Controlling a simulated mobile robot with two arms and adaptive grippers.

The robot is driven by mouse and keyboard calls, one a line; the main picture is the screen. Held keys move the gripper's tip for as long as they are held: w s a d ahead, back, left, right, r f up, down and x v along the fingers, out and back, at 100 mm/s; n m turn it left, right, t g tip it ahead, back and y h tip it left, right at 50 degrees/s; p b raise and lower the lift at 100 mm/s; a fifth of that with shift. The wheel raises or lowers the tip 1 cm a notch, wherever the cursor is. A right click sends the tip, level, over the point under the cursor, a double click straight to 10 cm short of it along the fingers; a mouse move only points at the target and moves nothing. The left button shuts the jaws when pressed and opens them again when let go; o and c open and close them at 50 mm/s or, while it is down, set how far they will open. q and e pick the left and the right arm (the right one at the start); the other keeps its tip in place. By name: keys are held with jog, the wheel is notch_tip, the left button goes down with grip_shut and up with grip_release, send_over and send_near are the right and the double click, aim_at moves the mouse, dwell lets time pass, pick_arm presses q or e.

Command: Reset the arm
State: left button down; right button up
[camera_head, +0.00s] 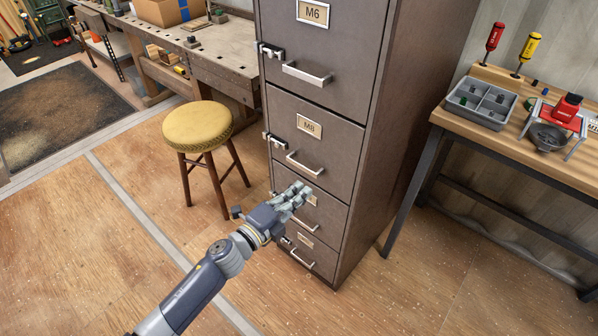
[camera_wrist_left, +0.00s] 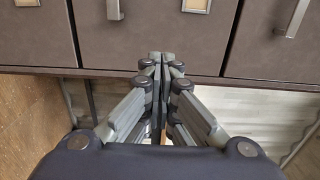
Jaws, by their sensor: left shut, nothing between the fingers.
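My left arm reaches in from the bottom of the head view. Its left gripper (camera_head: 298,193) is in front of the lower drawers of a brown filing cabinet (camera_head: 335,105). In the left wrist view the left gripper's fingertips (camera_wrist_left: 161,62) meet, and nothing shows between them. The cabinet's drawer fronts (camera_wrist_left: 100,38) are just beyond them; I cannot tell whether the fingers touch them. The cabinet drawers look closed. The gripper partly hides the drawer below the one labelled M8. My right gripper does not show.
A yellow-topped stool (camera_head: 198,126) stands left of the cabinet. A wooden workbench (camera_head: 215,65) with a cardboard box (camera_head: 168,10) is behind it. At right, a table (camera_head: 500,140) holds a grey divided tray (camera_head: 482,102), screwdrivers and a red device (camera_head: 566,110).

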pick_arm(q)
jog(key=s+a+f+n+g+y, duration=0.1)
jog(key=s+a+f+n+y, duration=0.3)
jog(key=f, duration=0.6)
jog(key=s+a+f+n+g+y, duration=0.15)
jog(key=s+a+f+n, duration=0.3)
jog(key=f, duration=0.65)
jog(key=s+a+f+n+g+y, duration=0.25)
jog(key=a+f+n, duration=0.3)
jog(key=f, duration=0.45)
jog(key=s+a+f+n+g+y, duration=0.1)
jog(key=s+a+f+n, duration=0.1)
jog(key=s+f, duration=0.5)
jog(key=s+a+f+n+g+y, duration=0.1)
jog(key=s+a+f+n+g, duration=0.2)
jog(key=s, duration=0.5)
jog(key=s+a+f+n+g, duration=0.1)
jog(key=s+f, duration=0.3)
jog(key=s, duration=0.8)
jog(key=s+a+f+n+g+y, duration=0.1)
jog(key=s+f+n+g, duration=0.2)
jog(key=s, duration=0.9)
jog(key=shift+s+f, duration=0.2)
jog(key=shift+f, duration=0.7)
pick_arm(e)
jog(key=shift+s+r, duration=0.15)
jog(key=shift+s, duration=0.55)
